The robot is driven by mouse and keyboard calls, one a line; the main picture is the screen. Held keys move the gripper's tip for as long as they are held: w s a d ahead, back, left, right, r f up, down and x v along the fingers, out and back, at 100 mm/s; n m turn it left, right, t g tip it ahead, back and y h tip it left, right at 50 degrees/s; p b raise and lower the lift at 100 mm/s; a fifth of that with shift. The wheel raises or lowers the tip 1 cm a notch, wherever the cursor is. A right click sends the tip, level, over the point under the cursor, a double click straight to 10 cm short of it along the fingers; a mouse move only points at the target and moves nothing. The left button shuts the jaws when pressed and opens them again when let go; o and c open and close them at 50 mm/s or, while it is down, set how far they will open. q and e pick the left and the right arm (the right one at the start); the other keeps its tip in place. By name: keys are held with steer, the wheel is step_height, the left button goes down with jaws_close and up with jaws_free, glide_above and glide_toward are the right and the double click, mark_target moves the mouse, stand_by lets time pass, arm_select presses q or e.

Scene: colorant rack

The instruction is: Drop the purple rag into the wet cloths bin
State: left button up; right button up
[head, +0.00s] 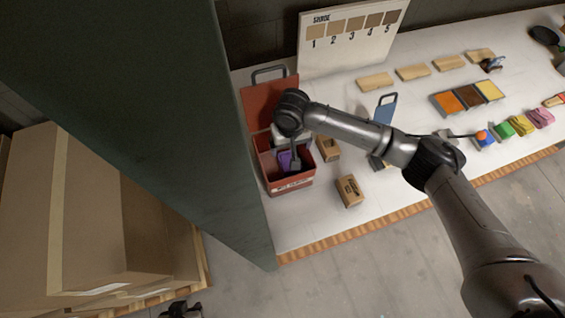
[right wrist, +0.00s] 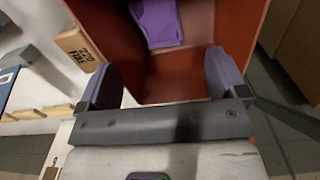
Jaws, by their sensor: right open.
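The red bin (head: 304,179) stands at the left end of the table with its lid (head: 262,103) raised and lettering on its front that is too small to read surely. The purple rag (head: 284,158) is inside the bin, partly hidden by my right gripper (head: 294,162). In the right wrist view the rag (right wrist: 157,22) lies inside the bin (right wrist: 175,75), apart from the fingers. My right gripper (right wrist: 164,82) is open and empty, pointing into the bin's opening. A dark part at the bottom edge looks like my left gripper (head: 182,309); its fingers are not clear.

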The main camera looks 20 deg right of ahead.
step_height(320, 180, up, 13)
steer(key=shift+r, duration=0.15)
stand_by(0.4)
stand_by(0.5)
